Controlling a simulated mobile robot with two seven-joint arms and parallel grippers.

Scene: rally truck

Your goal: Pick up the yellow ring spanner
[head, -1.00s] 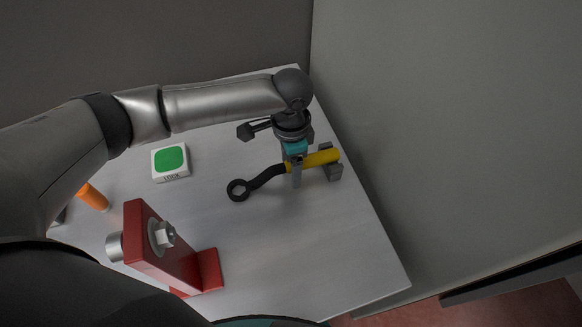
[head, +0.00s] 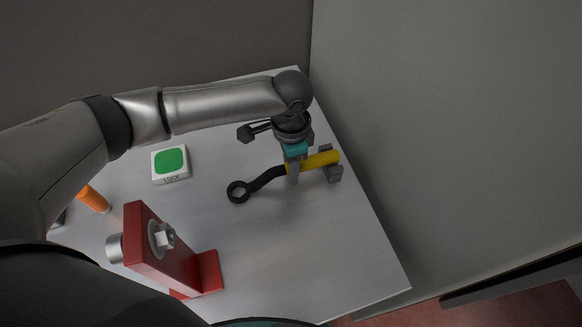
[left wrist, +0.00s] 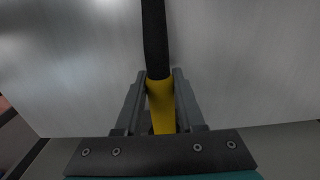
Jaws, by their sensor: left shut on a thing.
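The ring spanner (head: 322,159) has a yellow handle and a dark shaft that ends in a ring at its left. My left gripper (head: 293,174) reaches down over it and is shut on the yellow handle near the dark shaft. In the left wrist view the yellow handle (left wrist: 161,105) lies between the two fingers of my left gripper (left wrist: 160,75), and the dark shaft runs away beyond them. A grey support block (head: 332,173) is at the handle's right end; I cannot tell whether the handle still touches it. My right gripper does not show.
A red bracket (head: 165,255) with a bolt stands at the front left of the grey table (head: 310,255). A white box with a green top (head: 171,161) lies at the back left, and an orange handle (head: 93,198) at the left edge. A wall rises along the right side.

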